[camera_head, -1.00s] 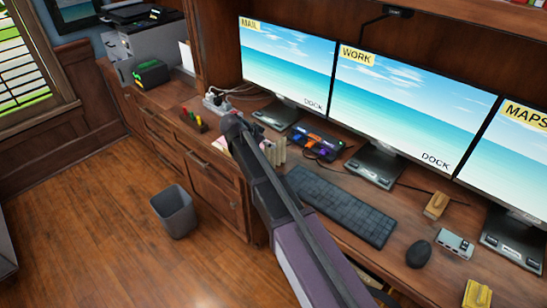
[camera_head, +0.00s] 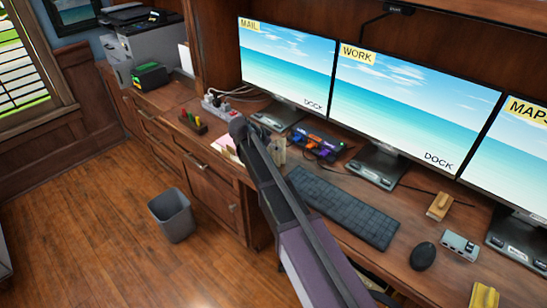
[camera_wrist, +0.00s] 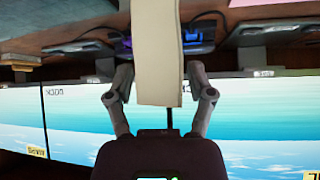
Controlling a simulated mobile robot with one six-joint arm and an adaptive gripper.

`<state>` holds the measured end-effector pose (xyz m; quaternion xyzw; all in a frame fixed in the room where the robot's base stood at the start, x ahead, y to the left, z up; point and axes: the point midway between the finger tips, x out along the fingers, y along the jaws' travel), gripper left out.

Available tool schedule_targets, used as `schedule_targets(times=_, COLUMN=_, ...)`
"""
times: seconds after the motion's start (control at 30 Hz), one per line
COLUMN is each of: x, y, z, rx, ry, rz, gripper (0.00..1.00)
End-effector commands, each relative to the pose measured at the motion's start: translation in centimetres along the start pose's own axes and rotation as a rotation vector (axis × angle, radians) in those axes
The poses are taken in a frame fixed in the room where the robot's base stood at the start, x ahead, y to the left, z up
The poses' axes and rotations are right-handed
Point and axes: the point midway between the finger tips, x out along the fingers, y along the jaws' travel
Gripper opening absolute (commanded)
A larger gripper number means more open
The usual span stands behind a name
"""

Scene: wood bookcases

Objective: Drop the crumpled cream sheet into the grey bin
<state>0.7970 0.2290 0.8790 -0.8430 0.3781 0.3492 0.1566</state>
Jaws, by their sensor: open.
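The grey bin (camera_head: 175,222) stands upright on the wood floor, left of the desk, and its inside looks empty. My gripper (camera_head: 238,127) is over the left part of the desk, apart from the bin, with its fingers hard to make out there. In the wrist view my gripper (camera_wrist: 159,88) is open, one finger on each side of a long cream strip (camera_wrist: 157,45). I see a gap to each finger. The strip looks smooth and flat, so I cannot tell whether it is the crumpled cream sheet. I cannot make out a crumpled sheet in the head view.
Pink and pale papers (camera_head: 226,148) lie beside my arm. Tan upright pieces (camera_head: 280,150), a tray of coloured items (camera_head: 318,145), a keyboard (camera_head: 342,208) and a mouse (camera_head: 422,256) crowd the desk. Monitors (camera_head: 415,105) stand behind. The floor around the bin is clear.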

Motion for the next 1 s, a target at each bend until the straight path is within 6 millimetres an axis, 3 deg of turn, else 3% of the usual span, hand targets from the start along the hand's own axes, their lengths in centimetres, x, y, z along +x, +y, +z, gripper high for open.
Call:
schedule_targets(times=0.1, x=0.00, y=0.01, z=0.00, rx=0.000, ry=0.000, rz=0.000, gripper=0.69)
schedule_targets(times=0.13, x=0.00, y=0.01, z=0.00, rx=0.000, ry=0.000, rz=0.000, gripper=0.64)
schedule_targets(times=0.3, x=0.00, y=0.01, z=0.00, rx=0.000, ry=0.000, rz=0.000, gripper=0.14)
schedule_targets(times=0.33, x=0.00, y=0.01, z=0.00, rx=0.000, ry=0.000, rz=0.000, gripper=0.09)
schedule_targets(times=0.47, x=0.01, y=0.01, z=0.00, rx=0.000, ry=0.000, rz=0.000, gripper=0.08)
schedule_targets(times=0.5, x=0.01, y=0.01, z=0.00, rx=0.000, ry=0.000, rz=0.000, gripper=0.03)
schedule_targets(times=1.0, x=-0.58, y=0.01, z=-0.59, rx=0.000, ry=0.000, rz=0.000, gripper=0.03)
